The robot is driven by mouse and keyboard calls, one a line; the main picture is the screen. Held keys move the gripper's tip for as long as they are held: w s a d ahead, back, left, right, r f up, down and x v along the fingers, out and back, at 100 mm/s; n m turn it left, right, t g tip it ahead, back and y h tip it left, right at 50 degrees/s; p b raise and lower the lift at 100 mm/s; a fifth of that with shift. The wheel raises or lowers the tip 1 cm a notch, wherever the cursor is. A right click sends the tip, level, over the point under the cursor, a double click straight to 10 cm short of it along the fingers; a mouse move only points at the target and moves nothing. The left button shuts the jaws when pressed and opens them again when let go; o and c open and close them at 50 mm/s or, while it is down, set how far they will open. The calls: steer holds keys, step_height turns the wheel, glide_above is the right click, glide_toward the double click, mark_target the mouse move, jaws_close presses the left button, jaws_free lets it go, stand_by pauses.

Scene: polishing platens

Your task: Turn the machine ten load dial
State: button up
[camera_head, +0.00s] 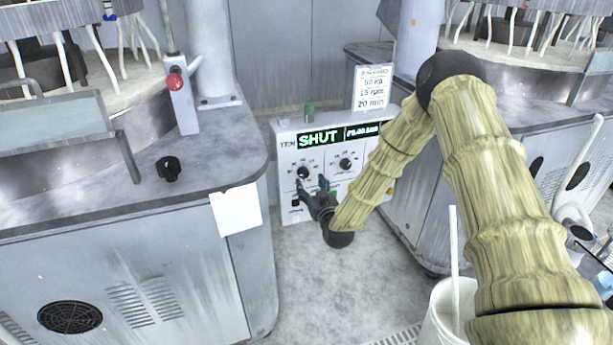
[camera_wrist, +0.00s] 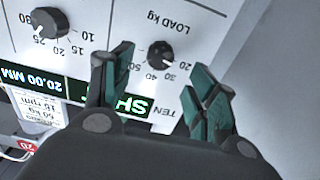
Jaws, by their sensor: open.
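The wrist view shows the panel upside down, with the load dial (camera_wrist: 161,54) under the label LOAD kg. Its white mark seems to lie near 30. My gripper (camera_head: 312,184) is open and empty in front of the panel, just below the dial in the head view. In the wrist view my gripper (camera_wrist: 165,75) has its dark green fingers on either side of the dial; contact cannot be told.
A second black dial (camera_head: 346,164) sits right of the load dial. A card (camera_head: 372,88) with kg, rpm and min values stands above the panel. Grey cabinets flank it; the left worktop (camera_head: 85,205) carries a black knob (camera_head: 168,169). A white bucket (camera_head: 440,322) stands in front.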

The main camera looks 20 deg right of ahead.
mark_target(305, 175)
steer(key=shift+w+a+p, duration=0.1)
steer(key=shift+w+p, duration=0.2)
steer(key=shift+w, duration=2.6)
steer(key=shift+c, duration=0.3)
steer(key=c, duration=1)
